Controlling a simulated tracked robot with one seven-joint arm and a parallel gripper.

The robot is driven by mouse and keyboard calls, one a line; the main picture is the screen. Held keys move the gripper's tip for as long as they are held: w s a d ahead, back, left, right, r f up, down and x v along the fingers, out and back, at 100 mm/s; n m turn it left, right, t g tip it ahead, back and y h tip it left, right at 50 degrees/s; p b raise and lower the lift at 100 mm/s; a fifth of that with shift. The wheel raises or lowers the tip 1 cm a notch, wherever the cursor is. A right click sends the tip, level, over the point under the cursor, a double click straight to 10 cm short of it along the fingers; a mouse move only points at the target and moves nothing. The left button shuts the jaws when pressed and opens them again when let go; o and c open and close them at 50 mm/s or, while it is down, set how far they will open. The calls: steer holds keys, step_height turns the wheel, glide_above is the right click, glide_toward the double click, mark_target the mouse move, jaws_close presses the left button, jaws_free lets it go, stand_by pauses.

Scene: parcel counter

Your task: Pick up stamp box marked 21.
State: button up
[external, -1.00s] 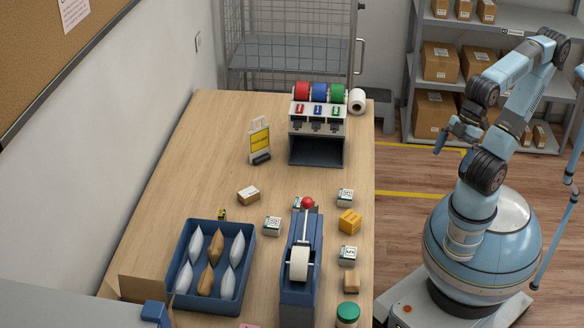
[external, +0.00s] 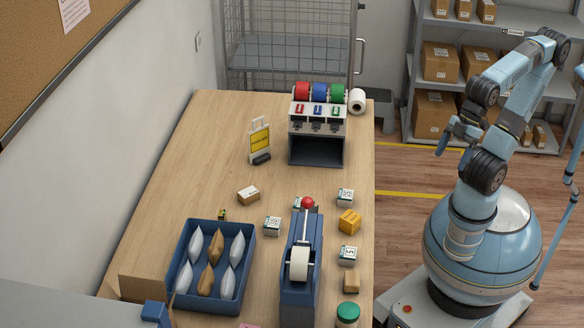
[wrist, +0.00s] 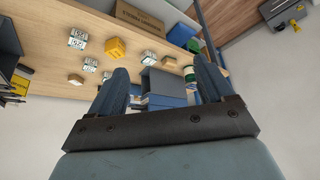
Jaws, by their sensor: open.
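Several small white stamp boxes with dark green edges sit on the wooden counter. In the external view one stands left of the tape dispenser (external: 273,226), one at the right edge farther back (external: 345,197), and one nearer (external: 347,255). Another (external: 298,203) is partly hidden behind the dispenser's red knob. Their numbers are too small to read surely, so I cannot tell which is 21. Stamp boxes also show in the wrist view (wrist: 77,38). My gripper (external: 455,133) is open and empty, off the counter's right side; its two fingers frame the wrist view (wrist: 160,76).
A yellow box (external: 349,221) and small brown boxes (external: 249,195) lie among them. A blue tray (external: 250,260) holds several pouches. A green-lidded jar (external: 347,315) is in front.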

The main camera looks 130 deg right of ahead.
step_height(320, 180, up, 5)
steer(key=w+d+f+n, duration=0.2)
steer(key=w+d+n, duration=0.1)
steer(key=w+d, duration=0.25)
steer(key=w+d+f+n+h, duration=0.3)
steer(key=w+d+f+n, duration=0.75)
steer(key=w+d, duration=0.6)
steer(key=w+d+n+h, duration=0.3)
steer(key=d+n, duration=0.1)
steer(key=d, duration=0.2)
step_height(320, 180, up, 12)
steer(key=w+d+n+t+h, duration=0.2)
steer(key=d+n+t+h, duration=0.15)
steer(key=n, duration=0.45)
steer(key=shift+g+h, duration=0.35)
steer(key=shift+h, duration=0.1)
steer(key=f, duration=1.8)
steer(key=a+f, duration=0.1)
steer(key=f, duration=0.8)
steer(key=shift+w, duration=0.2)
step_height(320, 180, down, 2)
steer(key=shift+d+f, duration=0.1)
steer(key=shift+f, duration=0.1)
steer(key=shift+x, duration=0.9)
steer(key=shift+w+d+f, duration=0.25)
steer(key=shift+w+d, duration=0.15)
